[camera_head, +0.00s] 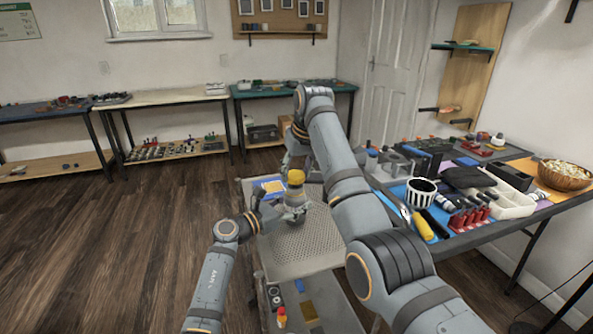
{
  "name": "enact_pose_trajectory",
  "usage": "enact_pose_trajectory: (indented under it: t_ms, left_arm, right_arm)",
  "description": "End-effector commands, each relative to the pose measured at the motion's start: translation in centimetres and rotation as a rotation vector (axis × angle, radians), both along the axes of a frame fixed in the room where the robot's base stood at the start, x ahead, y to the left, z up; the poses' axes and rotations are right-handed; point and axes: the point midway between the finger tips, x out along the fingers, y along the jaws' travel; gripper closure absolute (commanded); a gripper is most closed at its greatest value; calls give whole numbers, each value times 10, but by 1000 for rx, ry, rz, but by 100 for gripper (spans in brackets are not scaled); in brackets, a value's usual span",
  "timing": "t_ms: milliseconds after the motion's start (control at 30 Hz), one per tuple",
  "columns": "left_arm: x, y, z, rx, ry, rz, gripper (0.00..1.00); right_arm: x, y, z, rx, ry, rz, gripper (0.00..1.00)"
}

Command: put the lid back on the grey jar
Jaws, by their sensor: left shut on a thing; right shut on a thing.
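A grey jar (294,199) stands on the perforated top of the cart (300,247). A yellow lid (295,177) is directly above the jar's mouth; at this size I cannot tell whether it is seated or held just over it. My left gripper (275,208) reaches in from the left and is shut on the jar's side. My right gripper (294,164) comes down from above and is shut on the lid. Its fingers are small and partly hidden by my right arm.
A blue and yellow item (272,186) lies at the back of the cart top. To the right is a crowded workbench with a striped cup (421,193), a yellow-handled tool (422,224), a white tray (511,199) and a wooden bowl (565,174).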

Motion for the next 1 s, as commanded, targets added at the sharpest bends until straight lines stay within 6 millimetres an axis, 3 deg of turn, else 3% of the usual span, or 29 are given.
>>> enact_pose_trajectory:
  t_ms: [400, 1000]
  left_arm:
    - [0, 0, 0, 0, 0, 0, 100]
    - [0, 0, 0, 0, 0, 0, 100]
  right_arm:
    - [0, 0, -18, 2, 1, -1, 60]
    - [0, 0, -19, 1, -1, -1, 60]
